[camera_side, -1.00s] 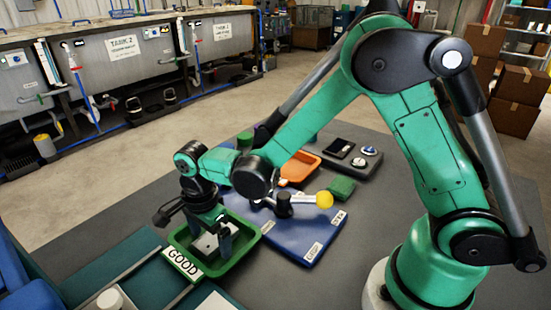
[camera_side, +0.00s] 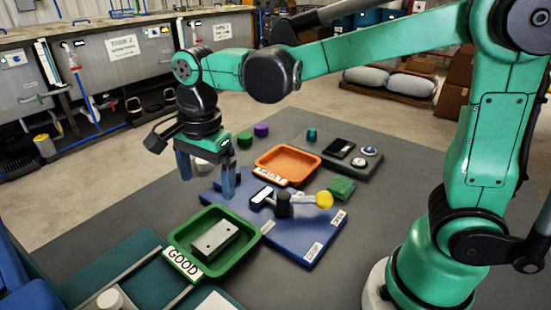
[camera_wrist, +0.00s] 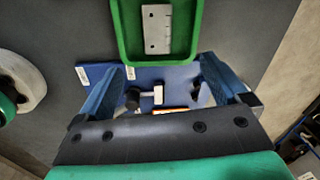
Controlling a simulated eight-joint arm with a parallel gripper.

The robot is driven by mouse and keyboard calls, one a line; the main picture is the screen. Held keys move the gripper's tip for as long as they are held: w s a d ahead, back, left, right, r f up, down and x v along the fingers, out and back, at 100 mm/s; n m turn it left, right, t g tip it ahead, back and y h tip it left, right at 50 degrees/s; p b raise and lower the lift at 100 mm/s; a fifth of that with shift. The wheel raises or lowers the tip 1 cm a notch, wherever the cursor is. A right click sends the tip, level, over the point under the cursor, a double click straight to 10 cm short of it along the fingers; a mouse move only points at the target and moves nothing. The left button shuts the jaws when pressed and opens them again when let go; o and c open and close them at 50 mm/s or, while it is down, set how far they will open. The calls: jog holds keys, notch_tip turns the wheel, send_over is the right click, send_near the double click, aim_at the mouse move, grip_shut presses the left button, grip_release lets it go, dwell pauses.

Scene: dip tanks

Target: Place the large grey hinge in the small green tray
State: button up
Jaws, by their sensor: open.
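The grey hinge (camera_side: 215,238) lies inside the green tray (camera_side: 250,244) labelled GOOD, in the side view. In the wrist view the hinge (camera_wrist: 157,28) shows as a flat plate with small holes, inside the green tray (camera_wrist: 123,45). My gripper (camera_side: 208,185) is open and empty. It hangs above and behind the tray in the side view, clear of the hinge. In the wrist view its two blue fingers (camera_wrist: 165,88) stand wide apart with nothing gripped between them.
A blue board (camera_side: 295,249) with a yellow-knobbed lever (camera_side: 323,200) lies right of the tray. An orange tray (camera_side: 287,163) sits behind it. A green block (camera_side: 341,189) and a dark panel (camera_side: 349,155) are further right. Grey mat is bare at front right.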

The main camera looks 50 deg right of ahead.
jog(key=s+d+n+t, duration=0.6)
jog(key=d+n, duration=0.2)
jog(key=n, duration=0.8)
jog(key=shift+s+d, duration=0.2)
jog(key=shift+s, duration=0.1)
